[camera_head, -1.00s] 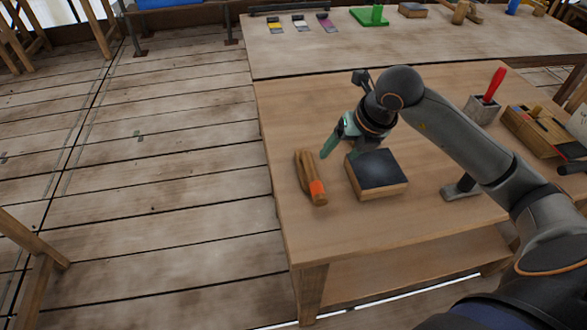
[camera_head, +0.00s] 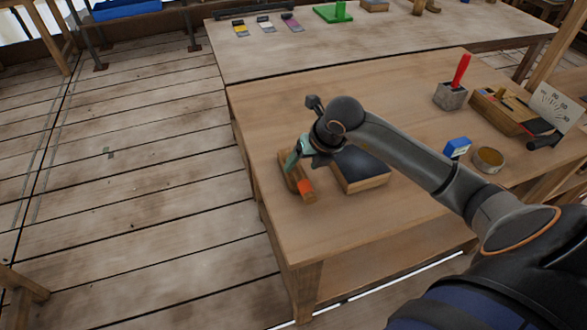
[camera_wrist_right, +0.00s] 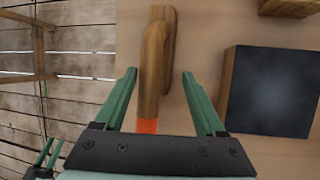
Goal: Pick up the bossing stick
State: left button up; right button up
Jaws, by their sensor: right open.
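The bossing stick (camera_head: 306,190), brown wood with an orange band, lies near the left edge of the front table. My right gripper (camera_head: 297,158) is over its far part, partly covering it. In the right wrist view, the open green fingers (camera_wrist_right: 158,76) are on either side of the stick (camera_wrist_right: 153,65), with a gap at each side and nothing held. The orange band is close to the gripper body. Small green fingers at the lower left of the wrist view look like my left gripper (camera_wrist_right: 47,155); their opening is too small to judge.
A dark-topped wooden block (camera_head: 361,170) lies just right of the stick, also in the wrist view (camera_wrist_right: 268,90). Farther right are a blue box (camera_head: 457,147), a round tin (camera_head: 488,160), a grey holder with a red-handled tool (camera_head: 450,96) and a wooden tray (camera_head: 497,112).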

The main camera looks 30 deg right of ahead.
jog(key=x, duration=0.5)
jog(key=shift+a, duration=0.15)
jog(key=shift+r, duration=0.15)
grip_shut()
